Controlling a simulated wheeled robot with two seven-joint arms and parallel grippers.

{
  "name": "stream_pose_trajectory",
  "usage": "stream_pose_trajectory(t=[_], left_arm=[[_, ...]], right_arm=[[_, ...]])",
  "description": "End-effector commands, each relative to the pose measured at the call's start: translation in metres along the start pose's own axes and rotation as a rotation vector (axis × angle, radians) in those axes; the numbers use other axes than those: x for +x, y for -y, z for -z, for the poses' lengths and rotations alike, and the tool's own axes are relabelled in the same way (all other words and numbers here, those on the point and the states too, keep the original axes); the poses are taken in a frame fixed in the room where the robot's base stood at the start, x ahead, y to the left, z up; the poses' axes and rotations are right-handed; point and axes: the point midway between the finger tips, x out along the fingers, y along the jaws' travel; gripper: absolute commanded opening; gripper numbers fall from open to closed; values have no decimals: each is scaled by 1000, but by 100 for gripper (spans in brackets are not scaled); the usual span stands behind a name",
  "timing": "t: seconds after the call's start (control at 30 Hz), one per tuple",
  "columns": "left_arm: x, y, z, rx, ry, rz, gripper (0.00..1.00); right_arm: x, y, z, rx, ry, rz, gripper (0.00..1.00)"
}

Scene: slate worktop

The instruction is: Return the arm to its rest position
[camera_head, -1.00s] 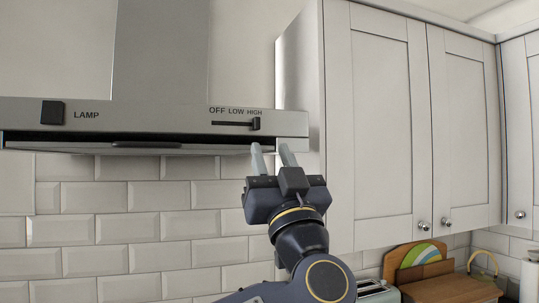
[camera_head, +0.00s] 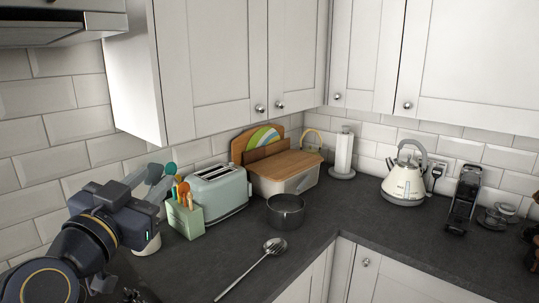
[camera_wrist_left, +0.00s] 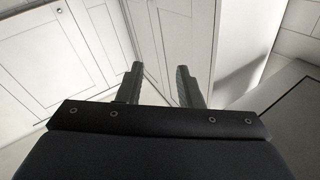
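My left gripper (camera_head: 158,181) is at the left of the head view, raised near the tiled wall, left of the utensil holder in the picture. Its two fingers are apart with nothing between them. In the left wrist view the fingers (camera_wrist_left: 160,84) are spread, with white cabinet doors (camera_wrist_left: 80,45) beyond them. My right gripper shows in neither view.
A utensil holder (camera_head: 186,219), a pale toaster (camera_head: 219,194), a dark pot (camera_head: 286,211) and a slotted spoon (camera_head: 252,265) are on the slate worktop (camera_head: 337,216). A bread bin (camera_head: 297,182), paper towel (camera_head: 343,153) and kettle (camera_head: 404,182) stand farther back. The range hood (camera_head: 62,20) is upper left.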

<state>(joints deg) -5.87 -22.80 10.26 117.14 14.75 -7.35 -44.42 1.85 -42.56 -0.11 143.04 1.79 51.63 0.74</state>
Motion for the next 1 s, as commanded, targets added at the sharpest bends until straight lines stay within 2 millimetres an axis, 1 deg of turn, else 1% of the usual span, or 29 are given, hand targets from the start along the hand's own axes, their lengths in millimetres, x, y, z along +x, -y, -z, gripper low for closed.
stream_pose_trajectory(t=[0.03,0.07,0.1,0.17,0.2,0.27,0.3,0.4,0.5,0.6,0.7,1.0], left_arm=[[-16,-7,-34,-59,109,-44,33],[-25,-13,-54,-99,180,-71,33],[-40,-21,-80,-157,273,-99,33],[-64,-32,-118,-244,416,-129,33],[-82,-39,-142,-302,510,-141,33],[-110,-51,-174,-389,649,-148,33],[-129,-58,-193,-444,735,-148,33],[-172,-74,-229,-562,924,-133,33],[-205,-87,-251,-646,1060,-112,33],[-223,-94,-262,-691,1137,-95,33],[-230,-96,-266,-709,1167,-88,33],[-230,-96,-266,-708,1166,-90,33]], right_arm=[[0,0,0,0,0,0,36],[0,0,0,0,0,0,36],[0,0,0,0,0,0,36],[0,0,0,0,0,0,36],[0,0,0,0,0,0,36],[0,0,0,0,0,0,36],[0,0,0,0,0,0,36],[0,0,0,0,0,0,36],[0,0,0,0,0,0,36],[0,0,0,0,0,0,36],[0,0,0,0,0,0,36],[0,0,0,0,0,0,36]])
